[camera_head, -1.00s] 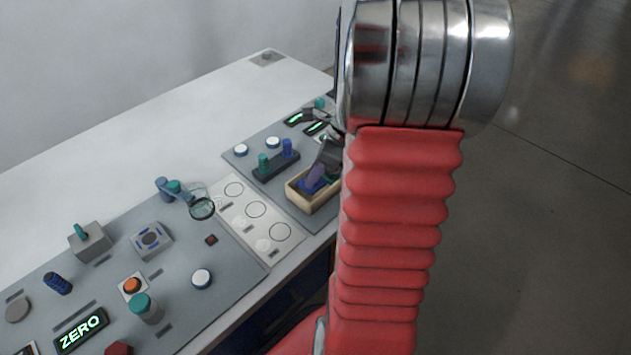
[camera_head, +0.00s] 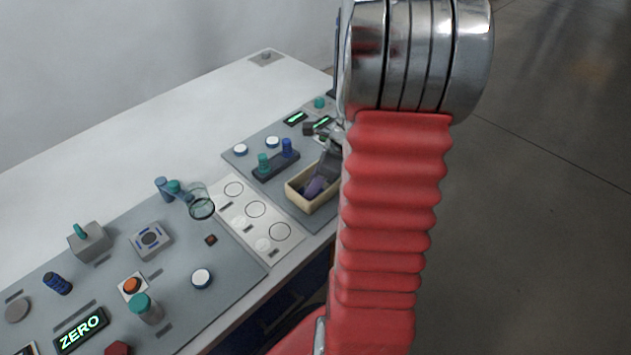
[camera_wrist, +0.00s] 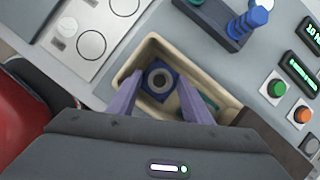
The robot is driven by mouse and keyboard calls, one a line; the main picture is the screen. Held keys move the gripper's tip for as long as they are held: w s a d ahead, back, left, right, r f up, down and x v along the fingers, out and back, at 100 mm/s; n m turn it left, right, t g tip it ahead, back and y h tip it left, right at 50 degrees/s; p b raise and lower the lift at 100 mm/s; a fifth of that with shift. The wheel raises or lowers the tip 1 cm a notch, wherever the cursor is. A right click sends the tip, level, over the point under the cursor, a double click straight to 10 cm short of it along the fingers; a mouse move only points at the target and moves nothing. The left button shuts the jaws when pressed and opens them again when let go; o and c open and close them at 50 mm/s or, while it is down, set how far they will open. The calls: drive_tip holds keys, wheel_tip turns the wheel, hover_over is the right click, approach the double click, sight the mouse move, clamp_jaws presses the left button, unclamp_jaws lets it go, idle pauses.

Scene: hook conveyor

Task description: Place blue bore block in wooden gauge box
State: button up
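The wooden gauge box (camera_head: 300,201) is a pale open tray on the grey panel, left of my arm in the head view; its rim also shows in the wrist view (camera_wrist: 122,76). The blue bore block (camera_wrist: 160,79), with a dark round hole facing up, is inside the box. My gripper (camera_wrist: 161,74) reaches down over the box, its two purple fingers on either side of the block. The fingers look spread, with small gaps beside the block. In the head view my gripper (camera_head: 316,186) hides most of the box's inside.
A teal piece (camera_wrist: 211,103) shows in the box beside the right finger. A dark stand with blue and green pegs (camera_head: 275,166) is behind the box. A white plate with ringed circles (camera_head: 255,209) lies left of it. Buttons (camera_wrist: 277,89) and lit displays stand nearby.

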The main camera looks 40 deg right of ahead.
drive_tip(key=shift+r, duration=0.15)
drive_tip(key=v, duration=1.2)
idle(0.7)
drive_tip(key=s+a+r+n, duration=0.2)
drive_tip(key=a+r+n, duration=0.1)
drive_tip(key=a+n, duration=0.7)
drive_tip(key=s+a+r+n+t+h, duration=0.1)
drive_tip(key=a+r+n, duration=0.1)
drive_tip(key=a+n, duration=0.7)
drive_tip(key=s+a+r+n+h, duration=0.1)
drive_tip(key=s+a+r+n, duration=0.1)
drive_tip(key=a+n, duration=0.8)
drive_tip(key=shift+s+a+r+n+t, duration=0.3)
drive_tip(key=shift+a+r+t, duration=0.1)
drive_tip(key=shift+r, duration=0.45)
drive_tip(key=shift+c, duration=0.4)
